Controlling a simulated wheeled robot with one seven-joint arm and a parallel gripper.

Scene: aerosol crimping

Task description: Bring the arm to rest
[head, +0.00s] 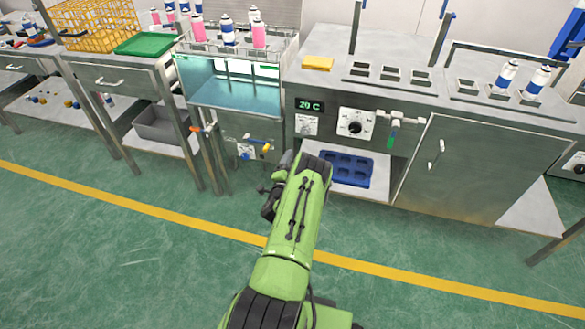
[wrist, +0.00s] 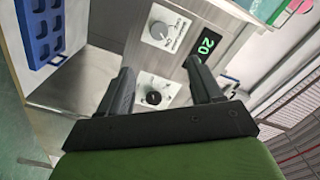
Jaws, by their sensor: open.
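My green arm reaches up from the bottom of the head view towards the machine front. My gripper (wrist: 160,88) shows in the wrist view with its two dark fingers spread apart and nothing between them. Behind the fingers is the machine's front panel (wrist: 140,50), with knobs and a green display reading 20. In the head view the gripper end is mostly hidden behind the arm's forward link. The same panel shows its display (head: 309,105) and a large dial (head: 355,122) just beyond the arm.
A blue tray (head: 347,168) sits on the low shelf right of my arm. A grey cabinet door (head: 480,165) stands at the right. White and pink cans stand on the benches. Green floor with a yellow line (head: 130,201) is clear at the left.

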